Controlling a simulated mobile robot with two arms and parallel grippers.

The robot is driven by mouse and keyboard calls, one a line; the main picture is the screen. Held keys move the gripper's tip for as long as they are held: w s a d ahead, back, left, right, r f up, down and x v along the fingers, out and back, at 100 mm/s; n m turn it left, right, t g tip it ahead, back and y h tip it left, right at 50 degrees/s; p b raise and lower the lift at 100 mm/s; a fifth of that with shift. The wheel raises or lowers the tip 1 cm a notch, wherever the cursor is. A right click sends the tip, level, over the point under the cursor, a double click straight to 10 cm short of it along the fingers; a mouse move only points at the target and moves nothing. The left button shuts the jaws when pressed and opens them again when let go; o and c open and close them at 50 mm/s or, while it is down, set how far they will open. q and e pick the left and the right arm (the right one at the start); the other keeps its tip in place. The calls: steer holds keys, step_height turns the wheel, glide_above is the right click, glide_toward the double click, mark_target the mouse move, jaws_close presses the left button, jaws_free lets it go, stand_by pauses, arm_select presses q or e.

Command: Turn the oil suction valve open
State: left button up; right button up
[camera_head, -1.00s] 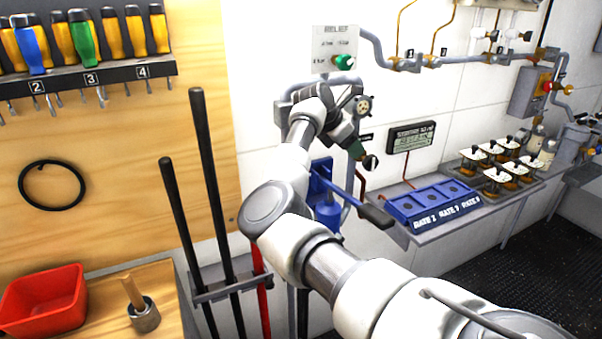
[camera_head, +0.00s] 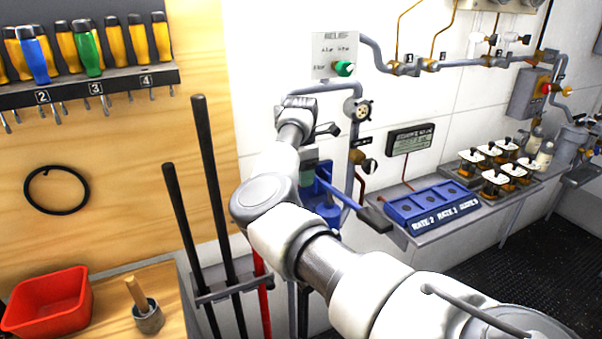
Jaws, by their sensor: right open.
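A small valve with a dark round-ended handle (camera_head: 369,165) sits on the pipe below a round flanged fitting (camera_head: 362,110), in the middle of the view. A small black label beside it is too small to read, so I cannot tell for certain that this is the oil suction valve. My right gripper (camera_head: 323,133) is left of the valve and apart from it, in front of the wall pipe. It is open with nothing seen in it. My wrist and arm partly hide the fingers and the blue hand pump. My left gripper is out of view.
The blue hand pump (camera_head: 322,212) and its lever (camera_head: 345,192) stand just below my right gripper. A blue rate box (camera_head: 435,207) and several jars are on the shelf to the right. A relief panel (camera_head: 334,55) is above. Two black bars stand left of my arm.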

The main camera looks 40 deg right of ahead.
steer(key=shift+f, duration=0.6)
